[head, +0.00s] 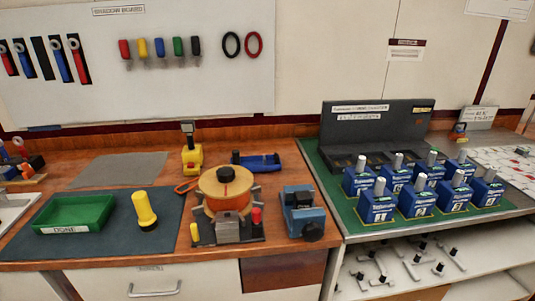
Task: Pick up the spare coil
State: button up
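No item in the head view is legibly marked as the spare coil. The most coil-like thing is an orange-wound spool (228,203) with a tan round top, upright in a dark fixture (228,231) on the wooden bench. Several blue blocks (375,206) with white pegs on top and small labels stand in two rows on the green mat at the right; I cannot tell whether one of them is a coil. My gripper is not in view.
Around the spool are a yellow flashlight (144,210), green DONE tray (76,214), blue vise-like tool (302,212), yellow-based device (192,155) and blue holder (256,161). A dark rack (375,125) stands behind the blocks. The dark mat (105,241) is partly bare.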

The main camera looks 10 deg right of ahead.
aim_at(302, 200)
jog(key=i+l, duration=0.25)
jog(key=i+l+u, duration=0.45)
jog(key=l, duration=0.25)
jog(key=i+l+u, duration=0.25)
jog(key=k+l, duration=0.05)
jog(key=l, duration=0.05)
